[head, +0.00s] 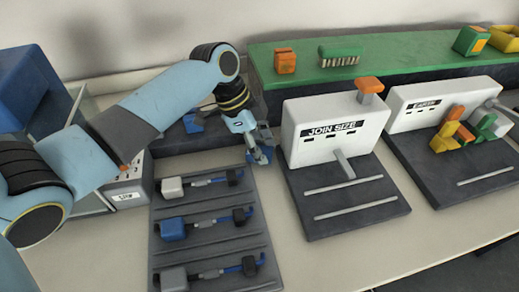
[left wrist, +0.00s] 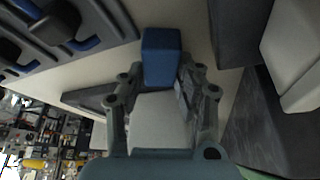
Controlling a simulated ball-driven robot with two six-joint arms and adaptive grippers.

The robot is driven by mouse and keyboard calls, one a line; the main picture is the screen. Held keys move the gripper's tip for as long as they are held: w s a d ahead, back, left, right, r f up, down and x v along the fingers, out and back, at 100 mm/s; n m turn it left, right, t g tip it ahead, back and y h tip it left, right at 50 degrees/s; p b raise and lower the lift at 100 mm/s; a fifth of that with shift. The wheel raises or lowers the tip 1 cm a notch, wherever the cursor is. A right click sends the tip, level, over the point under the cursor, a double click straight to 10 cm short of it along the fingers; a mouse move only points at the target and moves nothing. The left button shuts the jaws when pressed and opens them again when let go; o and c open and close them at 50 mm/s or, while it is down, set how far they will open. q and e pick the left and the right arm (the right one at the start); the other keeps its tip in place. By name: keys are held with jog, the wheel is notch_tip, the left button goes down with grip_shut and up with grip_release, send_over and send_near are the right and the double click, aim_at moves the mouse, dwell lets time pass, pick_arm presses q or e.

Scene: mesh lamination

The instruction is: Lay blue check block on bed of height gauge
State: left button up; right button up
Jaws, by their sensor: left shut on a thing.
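My left gripper (head: 261,150) hangs between the grey tray and the JOIN SIZE machine. It is shut on a blue block (left wrist: 161,55), which sits between the fingertips in the left wrist view. In the head view only a small part of the block shows, mostly hidden by the fingers. The block is above the pale bench and apart from the tray. I cannot pick out a height gauge for certain; a dark base with a blue piece (head: 192,123) stands behind my left arm, partly hidden. My right gripper is not in view.
A grey tray (head: 212,205) holds several tools with block heads. The JOIN SIZE machine (head: 335,128) with its dark base stands close on the right. Another white machine (head: 415,105) is further right. A green shelf (head: 400,49) runs behind. Pale bench shows in front.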

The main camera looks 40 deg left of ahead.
pick_arm(q)
grip_shut()
jog(key=shift+r, duration=0.1)
